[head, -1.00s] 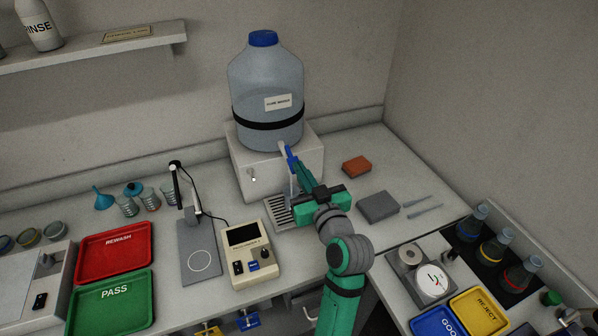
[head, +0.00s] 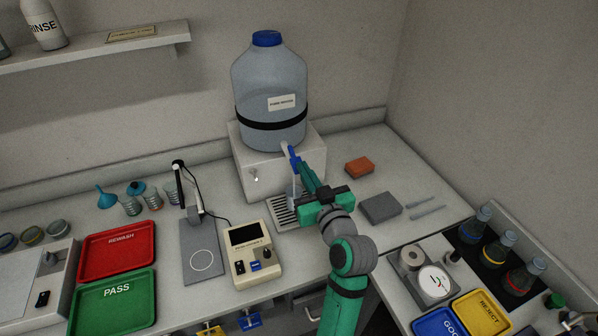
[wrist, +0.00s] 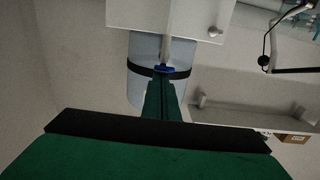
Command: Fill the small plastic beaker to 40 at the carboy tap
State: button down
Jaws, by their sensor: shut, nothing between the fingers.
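The carboy (head: 268,92) has a blue cap and a black band, and stands on a white block (head: 256,182). Its tap has a blue lever (head: 292,156); the lever also shows in the wrist view (wrist: 165,69). My gripper (head: 299,168) is shut and empty, with its fingertips (wrist: 163,82) at the lever; I cannot tell whether they touch. A thin pale vertical streak (head: 294,193) shows below the tap, perhaps water. A slotted drip tray (head: 281,215) lies under it, partly hidden by my gripper. No beaker is clearly visible there. Several small clear vessels (head: 130,206) stand at the left.
A beige instrument (head: 251,254) and a lamp stand (head: 200,262) are left of the tray. A grey block (head: 380,208) and an orange sponge (head: 359,167) lie to the right. Red (head: 117,252) and green (head: 112,305) trays are at far left. Flasks (head: 520,275) stand at far right.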

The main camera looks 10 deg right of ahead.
jog(key=shift+a, duration=0.2)
dwell(0.4)
jog(key=shift+w, duration=0.25)
jog(key=s+d+r, duration=0.1)
jog(key=s+r, duration=0.2)
jog(key=s, duration=0.8)
jog(key=shift+d, duration=0.35)
jog(key=shift+f, duration=0.1)
